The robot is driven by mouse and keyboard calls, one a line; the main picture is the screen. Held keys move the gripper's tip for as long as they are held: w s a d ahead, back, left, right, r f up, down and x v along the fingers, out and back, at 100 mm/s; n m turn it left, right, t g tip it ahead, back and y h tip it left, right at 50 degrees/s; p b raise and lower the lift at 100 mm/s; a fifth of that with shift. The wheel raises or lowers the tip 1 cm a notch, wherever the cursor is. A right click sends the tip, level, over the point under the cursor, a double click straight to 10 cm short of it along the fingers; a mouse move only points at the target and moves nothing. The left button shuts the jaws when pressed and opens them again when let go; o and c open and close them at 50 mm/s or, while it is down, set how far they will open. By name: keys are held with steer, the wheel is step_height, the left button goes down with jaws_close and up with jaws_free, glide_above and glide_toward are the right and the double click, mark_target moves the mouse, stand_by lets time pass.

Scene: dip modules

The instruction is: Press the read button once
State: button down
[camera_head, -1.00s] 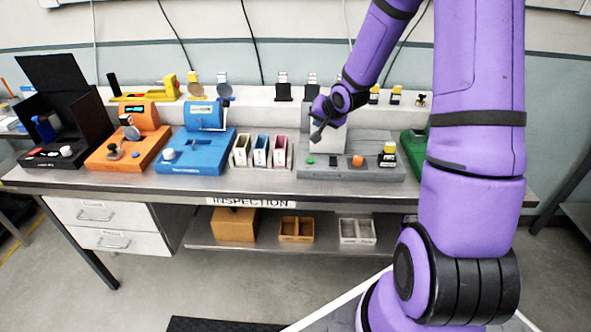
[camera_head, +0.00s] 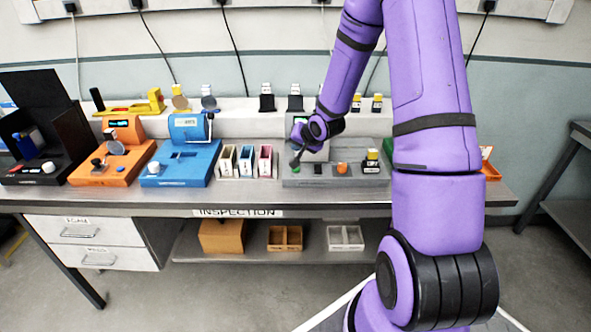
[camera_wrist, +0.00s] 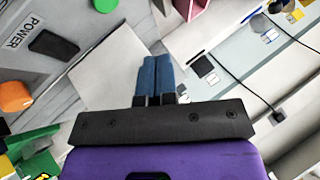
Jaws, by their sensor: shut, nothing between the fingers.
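The grey device (camera_head: 330,180) stands on the bench right of centre. It carries a green round button (camera_head: 297,171) at its left, a dark rectangular part in its middle and an orange knob (camera_head: 342,168). No "read" label is legible. My gripper (camera_head: 295,162) is shut and empty, with its tips close above the green button; I cannot tell whether they touch it. In the wrist view, the blue fingertips (camera_wrist: 157,72) are together, and the green button (camera_wrist: 104,4) is at the top edge, left of them. A "POWER" label (camera_wrist: 20,30) and the orange knob (camera_wrist: 14,96) are at the left.
A pale raised ledge runs behind.

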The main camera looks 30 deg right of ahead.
steer(key=shift+f, duration=2.6)
steer(key=shift+f, duration=0.1)
steer(key=shift+f, duration=0.3)
steer(key=shift+f, duration=0.35)
stand_by(0.9)
steer(key=shift+r, duration=0.75)
steer(key=shift+r, duration=0.1)
steer(key=shift+r, duration=2.45)
